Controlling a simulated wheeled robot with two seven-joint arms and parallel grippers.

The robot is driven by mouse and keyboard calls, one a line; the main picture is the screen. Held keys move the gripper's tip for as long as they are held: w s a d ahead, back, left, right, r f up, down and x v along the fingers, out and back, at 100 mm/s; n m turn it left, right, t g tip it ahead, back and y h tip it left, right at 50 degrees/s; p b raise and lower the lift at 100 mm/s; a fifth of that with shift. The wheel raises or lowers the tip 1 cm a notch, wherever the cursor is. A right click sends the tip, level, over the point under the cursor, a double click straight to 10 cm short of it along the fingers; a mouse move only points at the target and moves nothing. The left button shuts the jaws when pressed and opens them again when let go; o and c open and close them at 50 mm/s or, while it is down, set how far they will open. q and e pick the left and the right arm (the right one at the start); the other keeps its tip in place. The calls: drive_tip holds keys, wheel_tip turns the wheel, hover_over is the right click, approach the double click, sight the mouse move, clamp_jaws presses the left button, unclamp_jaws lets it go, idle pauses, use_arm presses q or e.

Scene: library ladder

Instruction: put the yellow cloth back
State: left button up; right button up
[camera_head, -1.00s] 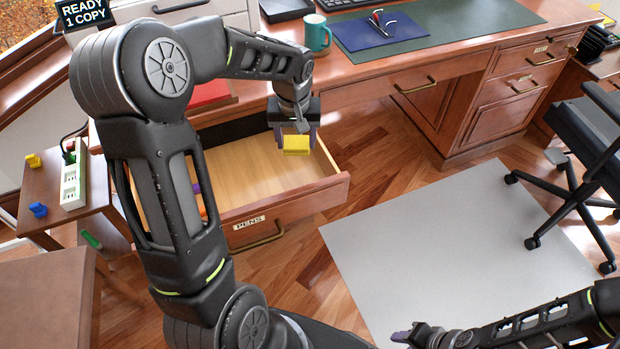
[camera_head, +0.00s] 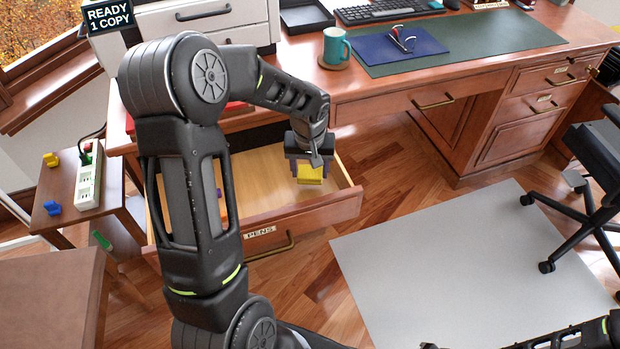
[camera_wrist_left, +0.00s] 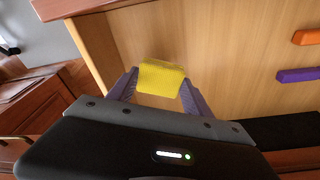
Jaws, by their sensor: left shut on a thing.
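The yellow cloth (camera_head: 310,174) is a small folded piece held between the fingertips of my left gripper (camera_head: 309,165). It also shows in the left wrist view (camera_wrist_left: 160,78), pinched between two purple-grey fingers. My left gripper is shut on it, above the right part of the open drawer labelled PENS (camera_head: 318,210). The wooden drawer floor (camera_wrist_left: 230,60) lies beyond the cloth in the wrist view. I cannot tell whether the cloth touches the floor. Of my right arm, only a part shows at the bottom right; its fingertips are not clearly visible.
An orange item (camera_wrist_left: 306,37) and a purple item (camera_wrist_left: 298,75) lie in the drawer. A teal mug (camera_head: 336,46) and a blue folder (camera_head: 400,44) are on the desk. A side table with a power strip (camera_head: 88,178) stands left. An office chair (camera_head: 590,165) is at right.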

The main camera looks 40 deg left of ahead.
sight(310, 174)
use_arm(q)
drive_tip(key=shift+f, duration=1.9)
drive_tip(key=shift+b, duration=0.3)
drive_tip(key=shift+f, duration=0.2)
drive_tip(key=o, duration=1.3)
drive_tip(key=shift+r, duration=0.1)
drive_tip(key=shift+r, duration=0.3)
drive_tip(key=r, duration=0.4)
drive_tip(key=s+r+p, duration=0.1)
drive_tip(key=r, duration=0.2)
drive_tip(key=d+r, duration=0.1)
drive_tip(key=r, duration=0.3)
drive_tip(key=shift+s+r, duration=0.25)
drive_tip(key=shift+r, duration=0.05)
